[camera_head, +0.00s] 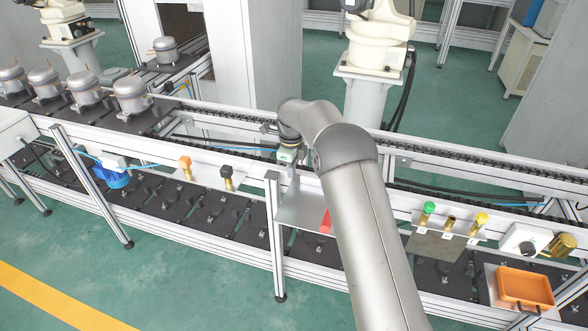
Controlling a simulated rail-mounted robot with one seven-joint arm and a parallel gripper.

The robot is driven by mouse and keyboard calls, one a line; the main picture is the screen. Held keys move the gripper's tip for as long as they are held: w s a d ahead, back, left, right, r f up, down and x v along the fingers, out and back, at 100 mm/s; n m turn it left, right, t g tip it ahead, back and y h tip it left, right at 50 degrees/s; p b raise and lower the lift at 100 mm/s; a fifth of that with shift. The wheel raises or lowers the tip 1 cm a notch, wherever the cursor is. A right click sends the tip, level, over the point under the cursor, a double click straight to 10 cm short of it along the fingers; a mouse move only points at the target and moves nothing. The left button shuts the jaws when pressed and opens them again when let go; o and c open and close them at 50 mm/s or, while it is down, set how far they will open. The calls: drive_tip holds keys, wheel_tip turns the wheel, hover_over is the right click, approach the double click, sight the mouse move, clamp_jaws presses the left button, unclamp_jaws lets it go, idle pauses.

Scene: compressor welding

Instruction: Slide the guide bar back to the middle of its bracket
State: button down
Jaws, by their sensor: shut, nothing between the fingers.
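My arm reaches from the bottom of the picture up to the conveyor, and my gripper (287,157) is at its end, low over the near rail of the conveyor. The gripper is small here and partly covered by my own wrist; it is shut and holds nothing. I cannot clearly make out the guide bar or its bracket. They may be hidden behind my wrist and arm, or too small to tell apart from the rails. I cannot tell whether the gripper touches anything.
Grey compressors (131,92) stand on dark pallets at the left. A grey shelf (297,208) with a red object (325,222) is below my wrist. Coloured knobs (428,212) and an orange bin (525,288) are at the right. A white robot (378,50) stands behind the conveyor.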

wheel_tip(320, 180, up, 10)
drive_tip(key=a+b, duration=0.2)
drive_tip(key=s+d+b, duration=0.2)
drive_tip(key=d, duration=0.9)
drive_tip(key=s+d+b, duration=0.2)
drive_tip(key=d+b, duration=0.1)
drive_tip(key=d, duration=0.9)
drive_tip(key=s+d+b, duration=0.2)
drive_tip(key=s+d, duration=0.6)
drive_tip(key=d, duration=0.4)
wheel_tip(320, 180, down, 9)
drive_tip(key=shift+w+f+p, duration=0.15)
drive_tip(key=shift+f+p, duration=0.05)
drive_tip(key=shift+p, duration=0.4)
drive_tip(key=a, duration=0.1)
drive_tip(key=w+a+p, duration=0.1)
drive_tip(key=a, duration=0.1)
drive_tip(key=shift+f, duration=0.2)
drive_tip(key=shift+w+a+f, duration=0.1)
drive_tip(key=shift+w+a, duration=0.15)
drive_tip(key=shift+a, duration=0.15)
